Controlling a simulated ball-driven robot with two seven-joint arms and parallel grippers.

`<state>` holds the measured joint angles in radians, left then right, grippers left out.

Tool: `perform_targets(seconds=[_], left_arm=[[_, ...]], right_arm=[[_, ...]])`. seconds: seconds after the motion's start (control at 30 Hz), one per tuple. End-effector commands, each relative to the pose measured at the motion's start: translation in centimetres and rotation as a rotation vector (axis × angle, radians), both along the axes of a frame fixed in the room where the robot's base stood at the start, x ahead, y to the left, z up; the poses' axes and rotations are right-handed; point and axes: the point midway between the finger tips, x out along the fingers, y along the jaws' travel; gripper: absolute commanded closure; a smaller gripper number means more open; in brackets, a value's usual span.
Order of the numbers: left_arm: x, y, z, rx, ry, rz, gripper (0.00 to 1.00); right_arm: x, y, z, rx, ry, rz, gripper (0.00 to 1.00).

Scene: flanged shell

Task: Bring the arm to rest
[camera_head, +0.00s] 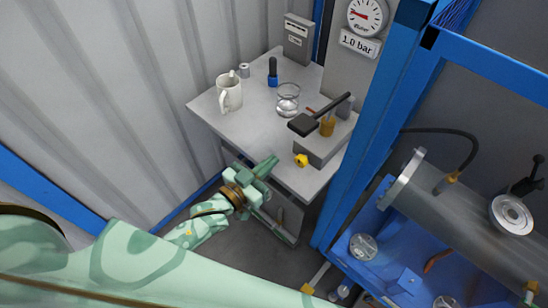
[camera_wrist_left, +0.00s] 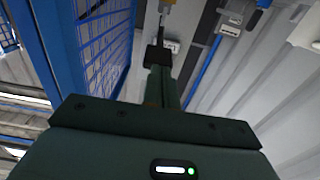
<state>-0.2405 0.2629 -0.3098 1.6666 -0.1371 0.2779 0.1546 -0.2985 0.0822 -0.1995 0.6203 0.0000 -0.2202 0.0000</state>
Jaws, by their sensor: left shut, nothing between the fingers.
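My left arm, pale green with darker patterns, comes in from the lower left in the head view. My left gripper (camera_head: 268,166) is shut and empty. Its fingertips point up and right, close to the front edge of the grey worktop (camera_head: 240,128); whether they touch it I cannot tell. In the left wrist view the dark fingers (camera_wrist_left: 160,86) lie together and point away from the camera. My right gripper is in neither view.
On the worktop are a white mug (camera_head: 229,93), a glass bowl (camera_head: 288,97), a blue-black bottle (camera_head: 272,74) and a black mallet (camera_head: 303,124). A yellow piece (camera_head: 301,160) lies near the edge. A blue post (camera_head: 376,120) stands right; open floor lies below.

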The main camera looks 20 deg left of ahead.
Motion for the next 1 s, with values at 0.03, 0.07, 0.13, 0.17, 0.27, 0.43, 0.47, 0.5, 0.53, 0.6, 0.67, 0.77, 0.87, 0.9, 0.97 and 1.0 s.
perform_targets(seconds=[0.03, 0.07, 0.13, 0.17, 0.27, 0.43, 0.47, 0.5, 0.53, 0.6, 0.67, 0.77, 0.87, 0.9, 0.97, 1.0], left_arm=[[0.0, 0.0, 0.0, 0.000, 0.000, 0.000, 1.00], [0.0, 0.0, 0.0, 0.000, -0.001, 0.000, 1.00], [0.0, 0.0, 0.0, 0.000, -0.001, 0.000, 1.00], [0.0, 0.0, 0.0, 0.000, -0.001, 0.000, 1.00], [0.0, 0.0, 0.0, 0.000, -0.001, 0.000, 1.00], [0.0, 0.0, 0.0, 0.000, -0.001, 0.000, 1.00], [0.0, 0.0, 0.0, 0.000, -0.001, 0.000, 1.00], [0.0, 0.0, 0.0, 0.000, -0.001, 0.000, 1.00], [0.0, 0.0, 0.0, 0.000, -0.001, 0.000, 1.00], [0.1, 0.0, 0.0, 0.000, -0.001, 0.000, 1.00], [0.0, 0.0, 0.0, 0.000, -0.001, 0.000, 1.00], [0.0, 0.0, 0.0, -0.001, -0.002, 0.000, 1.00], [0.0, 0.2, -0.8, 0.042, 0.020, 0.006, 1.00], [-0.1, 0.5, -2.0, 0.070, 0.049, 0.012, 1.00], [-0.6, 1.3, -4.9, 0.123, 0.115, 0.026, 1.00], [-1.1, 2.0, -7.4, 0.161, 0.175, 0.039, 1.00]], right_arm=[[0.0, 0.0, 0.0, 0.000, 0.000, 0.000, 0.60], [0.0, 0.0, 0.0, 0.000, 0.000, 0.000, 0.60], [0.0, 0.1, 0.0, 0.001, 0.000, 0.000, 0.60], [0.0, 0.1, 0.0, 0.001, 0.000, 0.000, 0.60], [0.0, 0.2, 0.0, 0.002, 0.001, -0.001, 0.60], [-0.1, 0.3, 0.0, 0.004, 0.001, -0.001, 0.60], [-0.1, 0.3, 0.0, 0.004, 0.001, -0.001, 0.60], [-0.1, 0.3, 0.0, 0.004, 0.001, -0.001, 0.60], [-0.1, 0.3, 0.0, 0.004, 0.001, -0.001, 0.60], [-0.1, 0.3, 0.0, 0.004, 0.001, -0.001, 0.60], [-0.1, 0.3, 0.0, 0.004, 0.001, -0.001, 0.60], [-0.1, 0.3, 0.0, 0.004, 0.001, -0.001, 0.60], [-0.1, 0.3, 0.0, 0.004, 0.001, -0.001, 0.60], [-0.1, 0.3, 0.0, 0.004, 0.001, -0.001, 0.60], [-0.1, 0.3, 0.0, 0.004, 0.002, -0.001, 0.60], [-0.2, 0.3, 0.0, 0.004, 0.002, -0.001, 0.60]])
